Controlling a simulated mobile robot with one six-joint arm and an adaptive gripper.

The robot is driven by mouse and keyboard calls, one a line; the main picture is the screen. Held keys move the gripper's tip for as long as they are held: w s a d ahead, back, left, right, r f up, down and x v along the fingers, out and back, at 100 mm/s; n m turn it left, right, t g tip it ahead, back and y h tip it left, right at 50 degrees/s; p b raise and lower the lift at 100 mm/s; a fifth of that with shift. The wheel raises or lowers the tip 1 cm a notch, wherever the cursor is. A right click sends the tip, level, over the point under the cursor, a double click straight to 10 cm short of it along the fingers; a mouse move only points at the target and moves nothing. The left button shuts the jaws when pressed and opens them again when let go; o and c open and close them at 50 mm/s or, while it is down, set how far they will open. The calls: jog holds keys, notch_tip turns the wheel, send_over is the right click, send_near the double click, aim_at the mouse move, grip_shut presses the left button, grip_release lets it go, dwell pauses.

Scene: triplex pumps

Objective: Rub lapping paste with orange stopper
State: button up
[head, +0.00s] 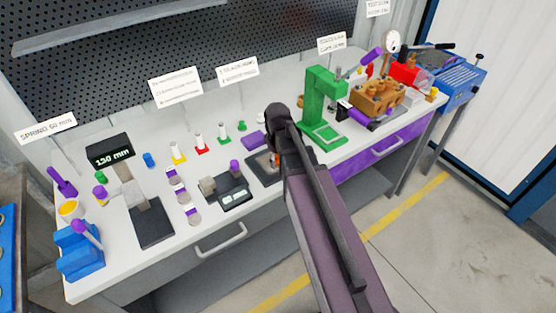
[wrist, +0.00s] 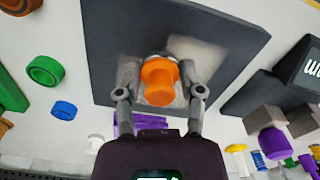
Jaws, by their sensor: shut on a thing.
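The orange stopper (wrist: 159,84) stands between the two fingers of my gripper (wrist: 158,88) in the wrist view, with a pale metallic part showing at its far end. My gripper is shut on it, over a dark square plate (wrist: 115,20). A lighter grey patch (wrist: 192,48) shows on the plate beside the stopper; I cannot tell whether it is lapping paste. Whether the stopper touches the plate is hidden. In the head view my arm covers most of the gripper, and a bit of the orange stopper (head: 275,159) shows at the plate (head: 262,175).
A green press (head: 318,105) stands to the right. Green (wrist: 45,70) and blue (wrist: 64,110) rings lie nearby in the wrist view. The bench front edge is close.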

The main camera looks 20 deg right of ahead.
aim_at(267, 152)
jog(key=shift+w, duration=0.15)
jog(key=shift+w+a, duration=0.25)
jog(key=shift+w, duration=0.45)
jog(key=shift+w+a, duration=0.25)
jog(key=shift+w, duration=0.4)
jog(key=shift+w, duration=0.1)
jog(key=shift+w+a, duration=0.3)
jog(key=shift+w, duration=0.45)
jog(key=shift+w+a, duration=0.25)
jog(key=shift+w, duration=0.5)
jog(key=shift+r+p, duration=2.95)
jog(key=shift+r, duration=0.05)
jog(key=shift+r, duration=0.1)
jog(key=shift+r+p, duration=1.4)
jog(key=shift+p, duration=0.1)
